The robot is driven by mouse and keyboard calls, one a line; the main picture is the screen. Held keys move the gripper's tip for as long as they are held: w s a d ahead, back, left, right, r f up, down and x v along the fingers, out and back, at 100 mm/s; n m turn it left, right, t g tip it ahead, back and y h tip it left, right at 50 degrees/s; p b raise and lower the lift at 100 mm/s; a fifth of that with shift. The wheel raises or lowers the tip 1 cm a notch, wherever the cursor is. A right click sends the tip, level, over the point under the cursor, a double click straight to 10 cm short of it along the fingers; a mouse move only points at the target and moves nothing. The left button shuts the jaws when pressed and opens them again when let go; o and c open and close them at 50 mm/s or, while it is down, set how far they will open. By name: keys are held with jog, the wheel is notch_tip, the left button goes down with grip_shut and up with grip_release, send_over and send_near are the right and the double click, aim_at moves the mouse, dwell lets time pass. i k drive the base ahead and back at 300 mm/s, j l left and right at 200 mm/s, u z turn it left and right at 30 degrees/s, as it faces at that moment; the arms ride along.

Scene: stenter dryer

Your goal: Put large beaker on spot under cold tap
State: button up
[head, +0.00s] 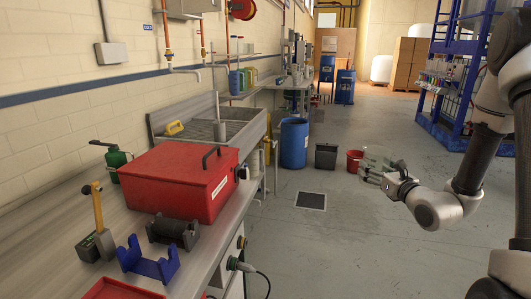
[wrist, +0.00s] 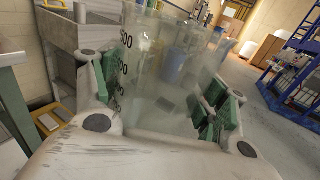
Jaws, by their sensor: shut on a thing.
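A large clear glass beaker (wrist: 150,65) with black graduation marks fills the middle of the wrist view. My gripper (wrist: 165,100) is shut around it, with green finger pads on both sides. In the head view, my gripper (head: 385,172) holds the faint, see-through beaker (head: 376,156) upright or nearly so over open floor, right of the sink. Two wall pipes with taps come down above the metal sink (head: 250,131): a left one (head: 169,58) beside a small blue sign and a right one (head: 203,52). The sign is too small to read surely. I cannot make out a marked spot beneath the taps.
The near bench holds a red lidded box (head: 180,180), a blue stand (head: 147,262) and a green can (head: 113,158). A yellow item (head: 174,128) lies at the sink's left. A blue barrel (head: 294,143), dark bin (head: 326,156) and red bucket (head: 355,160) stand on the floor.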

aim_at(204, 131)
jog(key=i, duration=2)
jog(key=i+u, duration=0.1)
jog(key=i, duration=0.75)
jog(key=i+l+u, duration=0.15)
jog(key=i, duration=0.7)
jog(key=i+l+u, duration=0.1)
jog(key=u, duration=1.7)
